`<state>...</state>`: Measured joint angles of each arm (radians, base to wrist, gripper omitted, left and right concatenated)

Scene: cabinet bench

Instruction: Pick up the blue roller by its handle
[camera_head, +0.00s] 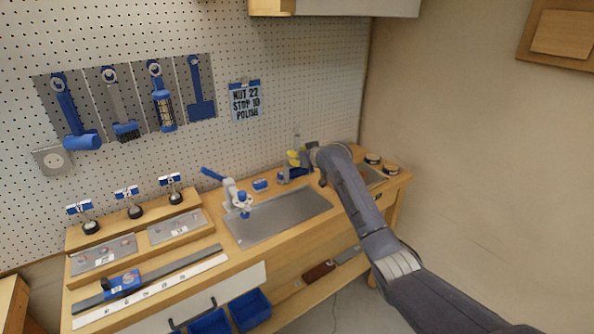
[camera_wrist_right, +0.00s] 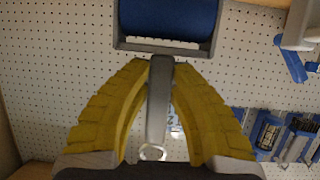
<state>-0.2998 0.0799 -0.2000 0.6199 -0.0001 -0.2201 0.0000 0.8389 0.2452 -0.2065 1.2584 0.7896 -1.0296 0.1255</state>
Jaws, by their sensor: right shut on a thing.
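The blue roller (camera_wrist_right: 168,18) shows at the top of the right wrist view, in a grey frame with a straight grey handle (camera_wrist_right: 158,100) ending in a ring. My right gripper (camera_wrist_right: 161,62) has its yellow fingers closed on both sides of this handle, with the tips close to the frame. In the head view my right gripper (camera_head: 294,158) is above the back right of the bench, by the pegboard. The roller (camera_head: 283,178) shows small below it, partly hard to make out. My left gripper is in neither view.
Several tools hang on the pegboard at left, including a blue mallet (camera_head: 72,125). Small round tins (camera_head: 373,159) stand at the right end.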

